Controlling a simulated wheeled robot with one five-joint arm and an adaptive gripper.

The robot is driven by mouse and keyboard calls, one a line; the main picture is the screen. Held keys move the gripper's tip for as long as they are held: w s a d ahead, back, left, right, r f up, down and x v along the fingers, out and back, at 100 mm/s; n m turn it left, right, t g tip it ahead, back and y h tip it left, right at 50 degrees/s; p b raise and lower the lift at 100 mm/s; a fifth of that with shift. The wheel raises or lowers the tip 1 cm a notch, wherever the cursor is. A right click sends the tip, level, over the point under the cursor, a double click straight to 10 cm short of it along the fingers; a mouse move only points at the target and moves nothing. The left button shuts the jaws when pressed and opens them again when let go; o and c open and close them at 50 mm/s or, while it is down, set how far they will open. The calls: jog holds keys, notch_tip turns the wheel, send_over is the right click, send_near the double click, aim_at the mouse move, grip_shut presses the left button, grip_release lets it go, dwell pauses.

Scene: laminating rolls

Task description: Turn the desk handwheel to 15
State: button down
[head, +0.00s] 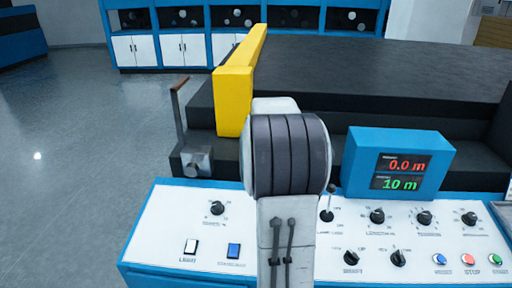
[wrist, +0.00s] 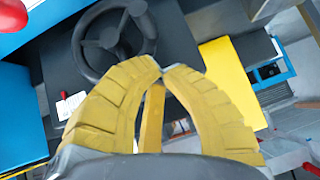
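The dark handwheel (wrist: 110,38) shows in the wrist view at the upper left, with a rim, spokes and a hub. In the head view I cannot make it out; my arm covers the middle of the desk. My gripper (wrist: 162,71) has two yellow ribbed fingers whose tips meet just below and right of the wheel's rim. It looks shut with nothing held, and I cannot tell whether it touches the rim. A blue display box (head: 398,162) on the desk reads 0.0 m in red above 10 m in green.
The white control desk (head: 160,225) carries several black knobs, a small lever (head: 328,205) and coloured buttons on the right. Behind it stand a yellow guard (head: 234,95), a dark machine bed (head: 370,80) and a crank lever (head: 180,112). Open floor lies left.

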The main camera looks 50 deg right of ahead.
jog(key=shift+s+a+f+b, duration=0.1)
jog(key=shift+a+f+b, duration=0.15)
jog(key=shift+f, duration=0.2)
jog(key=shift+a+f+b, duration=0.15)
jog(key=shift+a+f, duration=0.05)
jog(key=shift+f, duration=0.25)
jog(key=shift+d+f, duration=0.1)
jog(key=shift+f, duration=0.4)
jog(key=shift+b, duration=0.3)
jog(key=shift+w+f, duration=0.15)
jog(key=shift+w, duration=0.05)
jog(key=f+b, duration=0.1)
jog(key=b, duration=0.2)
jog(key=w+a+f+b, duration=0.1)
jog(key=f+b, duration=0.1)
jog(key=b, duration=0.1)
jog(key=shift+w+a+f, duration=0.2)
jog(key=shift+f, duration=0.05)
notch_tip(320, 180, down, 2)
jog(key=b, duration=0.3)
jog(key=shift+w, duration=0.1)
jog(key=shift+f+b, duration=0.95)
jog(key=shift+b, duration=0.55)
jog(key=shift+d, duration=0.1)
